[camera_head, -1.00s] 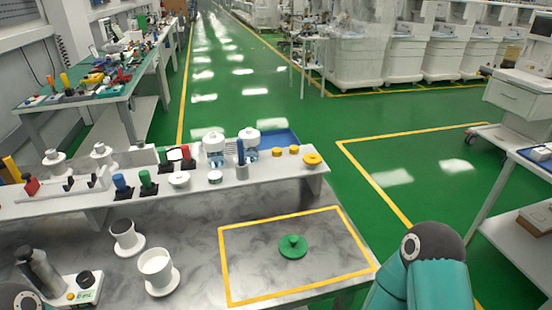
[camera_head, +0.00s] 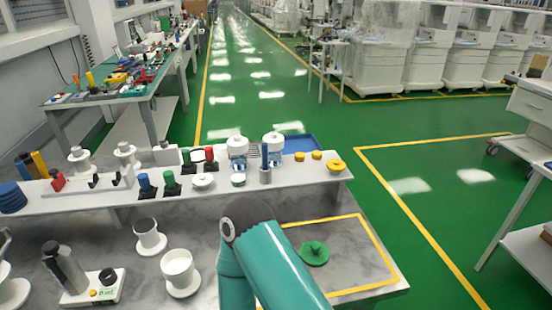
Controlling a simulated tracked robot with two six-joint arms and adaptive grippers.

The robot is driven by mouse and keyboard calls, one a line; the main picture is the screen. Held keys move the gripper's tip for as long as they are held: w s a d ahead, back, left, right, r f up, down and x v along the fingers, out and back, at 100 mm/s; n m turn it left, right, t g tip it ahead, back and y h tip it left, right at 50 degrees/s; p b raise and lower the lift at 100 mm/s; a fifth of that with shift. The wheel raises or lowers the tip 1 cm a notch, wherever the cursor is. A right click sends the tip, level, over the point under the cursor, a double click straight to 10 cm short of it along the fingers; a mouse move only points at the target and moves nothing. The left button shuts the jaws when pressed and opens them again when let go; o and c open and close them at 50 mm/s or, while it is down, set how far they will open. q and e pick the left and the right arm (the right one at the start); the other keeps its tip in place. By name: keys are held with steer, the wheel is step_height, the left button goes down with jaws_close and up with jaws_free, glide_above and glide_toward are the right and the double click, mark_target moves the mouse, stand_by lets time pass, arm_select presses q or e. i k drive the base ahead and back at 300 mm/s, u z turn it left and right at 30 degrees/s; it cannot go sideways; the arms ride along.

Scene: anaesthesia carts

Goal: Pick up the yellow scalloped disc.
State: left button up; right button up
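A yellow disc with an uneven rim (camera_head: 336,166) sits at the right end of the raised white shelf; its scallops are too small to make out clearly. Two smaller yellow round pieces (camera_head: 316,155) sit just left of it. A teal link of my arm rises from the bottom edge and stands in front of the bench, below and left of the yellow disc. Neither of my grippers shows in this view. Nothing covers the yellow disc.
A green knobbed disc (camera_head: 314,253) lies inside a yellow taped outline on the grey bench, right of my arm link. White cups (camera_head: 179,270) stand left of it. Bottles (camera_head: 238,152) and a blue tray (camera_head: 300,143) are near the shelf's back.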

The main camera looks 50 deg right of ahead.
mark_target(333, 164)
steer(key=z, duration=0.45)
steer(key=i, duration=0.2)
steer(key=u, duration=1.95)
steer(key=k, duration=0.9)
steer(key=z, duration=1)
steer(key=k, duration=0.5)
steer(key=z, duration=0.8)
